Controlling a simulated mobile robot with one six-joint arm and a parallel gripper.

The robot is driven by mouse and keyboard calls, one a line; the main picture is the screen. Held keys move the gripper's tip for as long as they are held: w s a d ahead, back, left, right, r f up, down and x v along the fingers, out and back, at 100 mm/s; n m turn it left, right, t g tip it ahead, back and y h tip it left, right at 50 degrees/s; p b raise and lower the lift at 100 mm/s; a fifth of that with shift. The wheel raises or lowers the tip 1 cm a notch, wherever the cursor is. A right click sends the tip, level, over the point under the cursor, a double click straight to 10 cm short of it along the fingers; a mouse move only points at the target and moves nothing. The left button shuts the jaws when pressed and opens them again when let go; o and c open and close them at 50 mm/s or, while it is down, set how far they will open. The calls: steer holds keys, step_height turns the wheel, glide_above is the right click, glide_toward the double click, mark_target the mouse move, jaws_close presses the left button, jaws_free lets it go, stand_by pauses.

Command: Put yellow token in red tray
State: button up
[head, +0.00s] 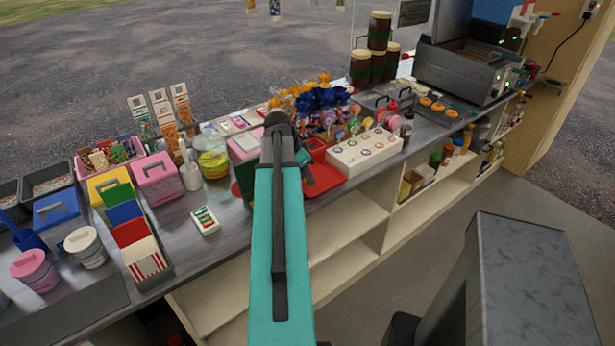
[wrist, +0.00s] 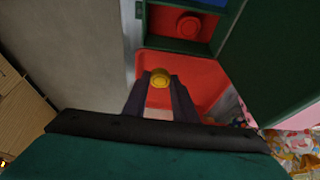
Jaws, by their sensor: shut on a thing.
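My gripper (wrist: 160,82) is shut on the yellow token (wrist: 160,77), a small round disc between the fingertips in the wrist view. The red tray (wrist: 200,68) shows behind and around the token there; I cannot tell the height between them. In the head view the red tray (head: 326,178) lies on the counter, partly covered by my arm. The yellow token cannot be seen in the head view.
A green box (wrist: 262,78) stands beside the tray, with a red token (wrist: 188,26) in a red compartment. A white lollipop stand (head: 366,152) is right of the tray. A small card pack (head: 205,221) and pink box (head: 156,180) are to the left.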

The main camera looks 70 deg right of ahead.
mark_target(307, 187)
steer(key=shift+w+d+f+p, duration=0.1)
steer(key=shift+w+d+p, duration=0.1)
steer(key=shift+d, duration=0.55)
steer(key=shift+w+d+f+p, duration=0.1)
steer(key=shift+d+p, duration=0.05)
steer(key=shift+d, duration=0.6)
steer(key=shift+f, duration=0.1)
steer(key=shift+f+p, duration=0.75)
steer(key=shift+f, duration=0.85)
steer(key=shift+f, duration=0.15)
steer(key=o, duration=1)
steer(key=shift+r, duration=0.3)
steer(key=shift+b+v, duration=1.3)
steer(key=shift+v, duration=4.6)
